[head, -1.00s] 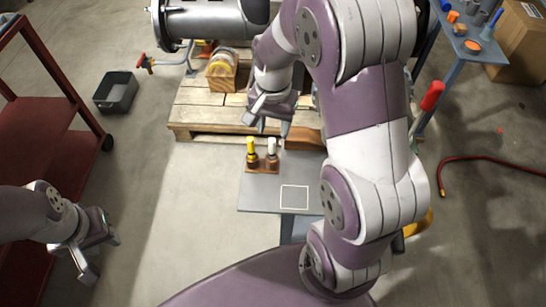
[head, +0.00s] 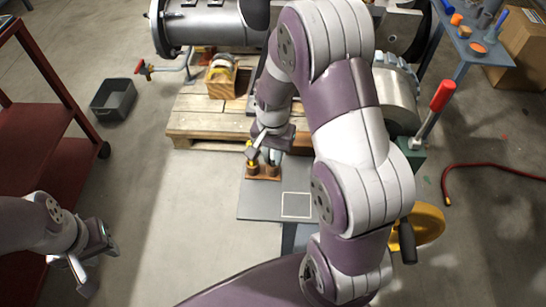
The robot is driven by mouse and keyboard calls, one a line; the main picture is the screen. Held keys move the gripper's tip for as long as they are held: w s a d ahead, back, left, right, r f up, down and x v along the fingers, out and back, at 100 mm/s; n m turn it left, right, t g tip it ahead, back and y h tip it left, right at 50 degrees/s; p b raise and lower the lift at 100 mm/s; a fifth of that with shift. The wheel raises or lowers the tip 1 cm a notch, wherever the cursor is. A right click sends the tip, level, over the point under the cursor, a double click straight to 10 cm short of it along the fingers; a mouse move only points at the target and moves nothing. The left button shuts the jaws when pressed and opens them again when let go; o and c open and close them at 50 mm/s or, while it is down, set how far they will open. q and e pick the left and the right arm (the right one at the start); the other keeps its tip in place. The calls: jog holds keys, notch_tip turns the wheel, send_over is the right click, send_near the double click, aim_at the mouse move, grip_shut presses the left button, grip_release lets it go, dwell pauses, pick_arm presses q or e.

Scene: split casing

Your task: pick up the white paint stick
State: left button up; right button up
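A wooden holder (head: 263,172) stands on the grey tabletop (head: 258,205), with a yellow paint stick (head: 250,153) on its left side. The white paint stick is at its right side, largely covered by my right gripper (head: 265,157). A pale shape there is stick or fingertip; I cannot tell which. My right gripper points down over the holder, its fingers apart, with one fingertip close to the yellow stick. My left gripper (head: 100,268) is open and empty at the lower left, far from the holder.
A white square outline (head: 296,205) marks bare tabletop in front of the holder. A wooden pallet (head: 200,118) lies behind. A red-handled lever (head: 441,97) and yellow wheel (head: 430,224) are right of my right arm. A red cart (head: 50,130) stands left, beside a grey bin (head: 113,99).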

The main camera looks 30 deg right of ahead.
grip_shut()
jog(key=shift+r, duration=0.1)
notch_tip(320, 180, up, 5)
jog(key=p, duration=0.6)
jog(key=shift+r, duration=0.15)
jog(key=w+d+r+p, duration=0.1)
jog(key=d+r+p, duration=0.1)
jog(key=d, duration=0.3)
jog(key=w+d+r+p, duration=0.1)
jog(key=d+r+p, duration=0.2)
jog(key=d, duration=0.3)
jog(key=shift+w+d+r+p, duration=0.25)
jog(key=shift+p, duration=0.65)
